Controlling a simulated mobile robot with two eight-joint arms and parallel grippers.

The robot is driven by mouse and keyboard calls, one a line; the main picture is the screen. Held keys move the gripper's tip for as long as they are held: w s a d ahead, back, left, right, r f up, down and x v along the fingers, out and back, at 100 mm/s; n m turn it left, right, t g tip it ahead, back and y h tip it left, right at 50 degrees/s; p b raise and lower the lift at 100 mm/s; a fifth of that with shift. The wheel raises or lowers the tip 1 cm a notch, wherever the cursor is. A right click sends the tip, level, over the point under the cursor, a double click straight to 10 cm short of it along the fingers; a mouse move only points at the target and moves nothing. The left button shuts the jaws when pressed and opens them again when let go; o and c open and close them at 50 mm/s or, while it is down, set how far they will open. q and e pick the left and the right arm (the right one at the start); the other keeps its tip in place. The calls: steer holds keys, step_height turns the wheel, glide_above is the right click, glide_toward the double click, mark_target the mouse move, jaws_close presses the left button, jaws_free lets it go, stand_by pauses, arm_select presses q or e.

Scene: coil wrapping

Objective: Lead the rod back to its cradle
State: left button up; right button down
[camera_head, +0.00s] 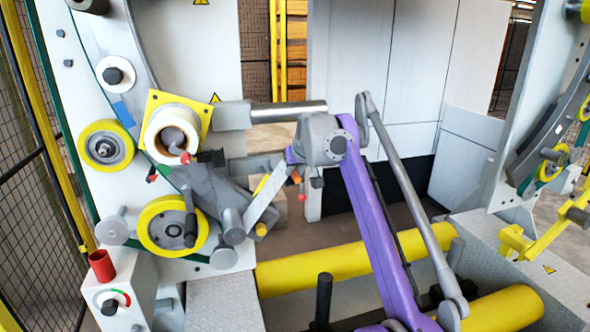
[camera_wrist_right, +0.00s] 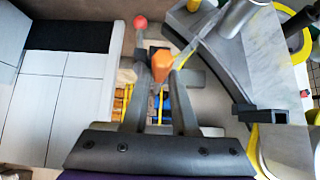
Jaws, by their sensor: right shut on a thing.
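My right gripper (camera_head: 300,180) hangs below the grey wrist joint, at the end of my purple arm. In the right wrist view its two dark fingers (camera_wrist_right: 161,85) are shut on an orange grip piece (camera_wrist_right: 162,64), which also shows small in the head view (camera_head: 296,177). A flat light-grey rod (camera_head: 262,205) runs from the grip down-left to the grey roller end; it shows thin in the wrist view (camera_wrist_right: 196,45). A red ball (camera_wrist_right: 140,22) shows beyond the left finger. I cannot tell for certain which part is the cradle. My left gripper is not in view.
A dark grey arm (camera_head: 205,193) with a black block end (camera_head: 210,157) lies left of the rod. Yellow wheels (camera_head: 107,147) and a white roll (camera_head: 172,130) sit on the machine's face. A yellow roller (camera_head: 350,265) crosses below. A red cup (camera_head: 101,265) stands lower left.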

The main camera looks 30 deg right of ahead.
steer(key=shift+a, duration=0.15)
steer(key=shift+w+a+r+p, duration=0.1)
steer(key=shift+w+a+p, duration=0.1)
steer(key=shift+a, duration=0.6)
steer(key=shift+w+a+r+p, duration=0.1)
steer(key=shift+w+a, duration=0.05)
steer(key=shift+a, duration=0.6)
steer(key=shift+w+a+r+p, duration=0.1)
steer(key=shift+w+a+p, duration=0.1)
steer(key=shift+a, duration=0.6)
steer(key=shift+f, duration=0.15)
steer(key=a+f+b, duration=0.3)
steer(key=f+b, duration=0.1)
steer(key=f, duration=0.5)
steer(key=shift+w+a, duration=0.15)
steer(key=shift+w, duration=0.25)
steer(key=shift+f, duration=0.1)
stand_by(0.5)
